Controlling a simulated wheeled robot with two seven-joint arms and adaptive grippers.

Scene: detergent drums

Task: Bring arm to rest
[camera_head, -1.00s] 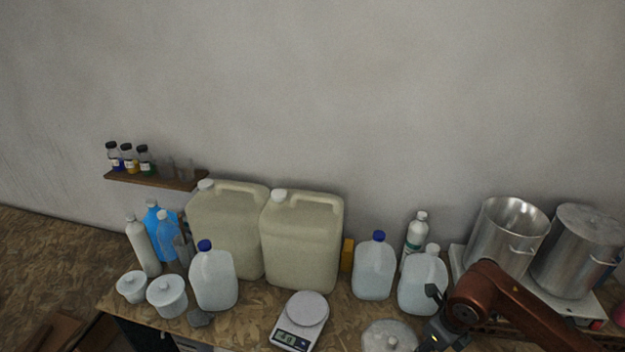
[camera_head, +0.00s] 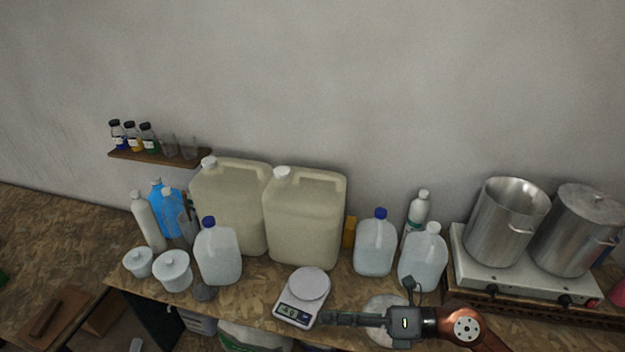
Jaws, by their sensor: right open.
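My right arm (camera_head: 462,328) comes in from the lower right. My right gripper (camera_head: 328,319) points left across the front of the workbench. Its fingers are seen nearly edge-on, their tips close to the right front corner of the kitchen scale (camera_head: 303,295). It is open, and nothing shows between the fingers. The gripper body partly hides a pale round-lidded container (camera_head: 382,302). My left gripper is not in view.
Two large beige canisters (camera_head: 305,222) stand at the back. Clear jugs with blue (camera_head: 374,248) and white caps (camera_head: 423,262) stand behind the gripper. Steel pots (camera_head: 505,225) sit on a hot plate (camera_head: 520,277) at right. White jars (camera_head: 173,271) stand at left. A shelf (camera_head: 155,157) holds small bottles.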

